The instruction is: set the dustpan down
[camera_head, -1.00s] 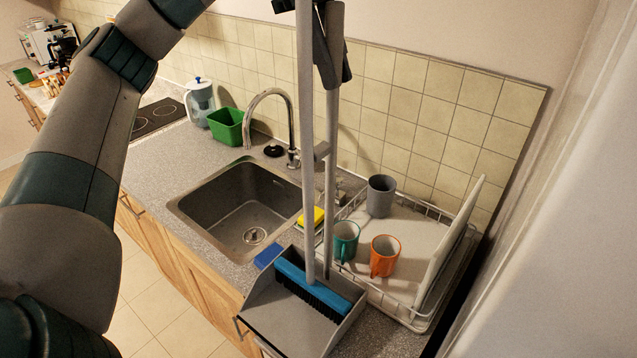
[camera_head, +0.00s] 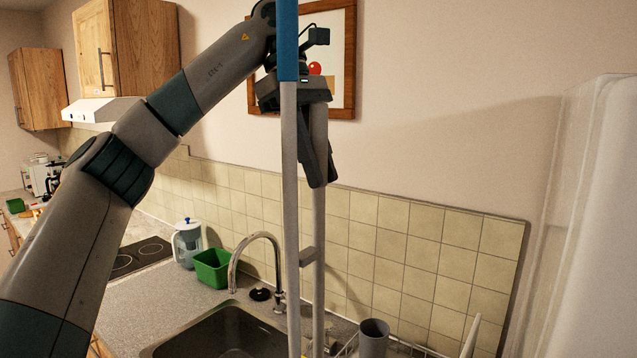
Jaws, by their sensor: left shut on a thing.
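The dustpan shows only by its long grey handle (camera_head: 319,220); its pan is below the picture's lower edge and hidden from me. A second light grey pole with a blue top (camera_head: 288,40), the broom's, stands upright just in front of it. A small grey clip (camera_head: 308,257) shows between the two poles. My left gripper (camera_head: 319,172) comes in from the upper left and points down. It is shut on the dustpan handle in its upper part, partly behind the broom pole. My right gripper is out of view.
The sink (camera_head: 225,335) and its tap (camera_head: 240,255) are just left of the poles. A grey mug (camera_head: 373,338) and a plate (camera_head: 470,338) are at the lower right. A green tub (camera_head: 212,268) and water jug (camera_head: 187,243) stand further left. The tiled wall (camera_head: 420,255) is close behind.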

